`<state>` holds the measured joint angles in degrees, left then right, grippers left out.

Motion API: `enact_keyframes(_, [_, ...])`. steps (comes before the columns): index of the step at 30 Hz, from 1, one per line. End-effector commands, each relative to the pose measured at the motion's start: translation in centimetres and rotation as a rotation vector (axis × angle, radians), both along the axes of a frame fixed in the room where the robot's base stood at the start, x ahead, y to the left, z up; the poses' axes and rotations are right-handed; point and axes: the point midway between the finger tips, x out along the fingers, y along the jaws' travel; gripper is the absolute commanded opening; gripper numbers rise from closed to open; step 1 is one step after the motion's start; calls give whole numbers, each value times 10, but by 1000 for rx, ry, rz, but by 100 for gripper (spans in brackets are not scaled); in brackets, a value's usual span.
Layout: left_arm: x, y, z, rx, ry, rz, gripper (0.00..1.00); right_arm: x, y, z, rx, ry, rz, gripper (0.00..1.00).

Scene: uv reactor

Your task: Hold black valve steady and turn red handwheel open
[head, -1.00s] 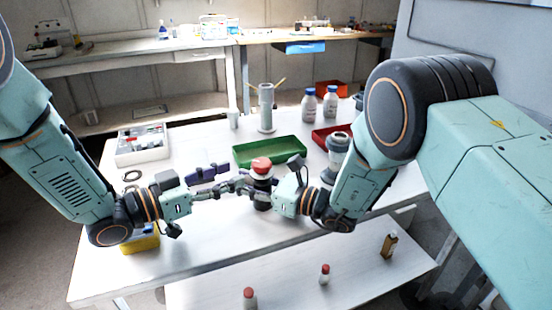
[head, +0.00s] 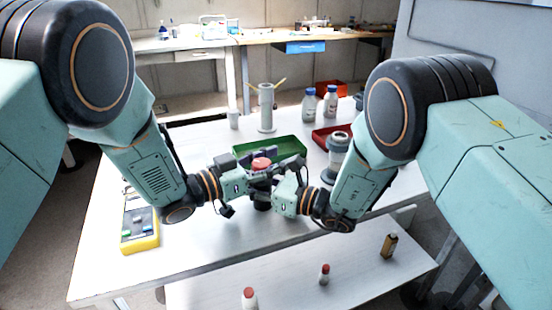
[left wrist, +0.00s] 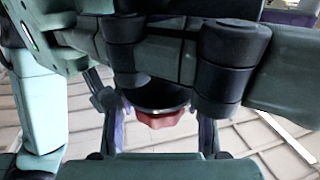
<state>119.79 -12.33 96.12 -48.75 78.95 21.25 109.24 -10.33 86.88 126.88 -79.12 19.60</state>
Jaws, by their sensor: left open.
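The red handwheel (head: 261,163) tops the black valve (head: 261,204), which stands near the middle of the table. My left gripper (head: 260,181) is open beside the valve, just below the handwheel in the picture. In the left wrist view the handwheel (left wrist: 165,119) shows partly, between the two open fingers. I cannot tell whether they touch it. My right gripper (head: 277,177) is at the valve from the right, and its dark links cross the left wrist view. Its fingertips are hidden, so its grip on the valve cannot be made out.
A green tray (head: 242,151) lies just behind the valve. A yellow-edged box (head: 140,243) stands at the table's left. A grey-capped jar (head: 338,152) is close to my right arm. The table's front part is clear. A lower shelf holds small bottles (head: 324,274).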

Motion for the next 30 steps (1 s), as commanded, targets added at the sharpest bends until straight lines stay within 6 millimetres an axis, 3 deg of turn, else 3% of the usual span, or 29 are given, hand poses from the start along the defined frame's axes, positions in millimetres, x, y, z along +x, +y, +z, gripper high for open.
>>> enact_keyframes(11, [4, -6, 0, -1, 0, 0, 45, 0, 0, 0, 0, 0, 0, 0])
enact_keyframes(27, [4, -6, 0, -1, 0, 0, 1, 0, 0, 0, 0, 0, -1, 0])
enact_keyframes(30, [3, -6, 0, -1, 0, 1, 0, 0, -1, 0, 0, 0, -2, 0])
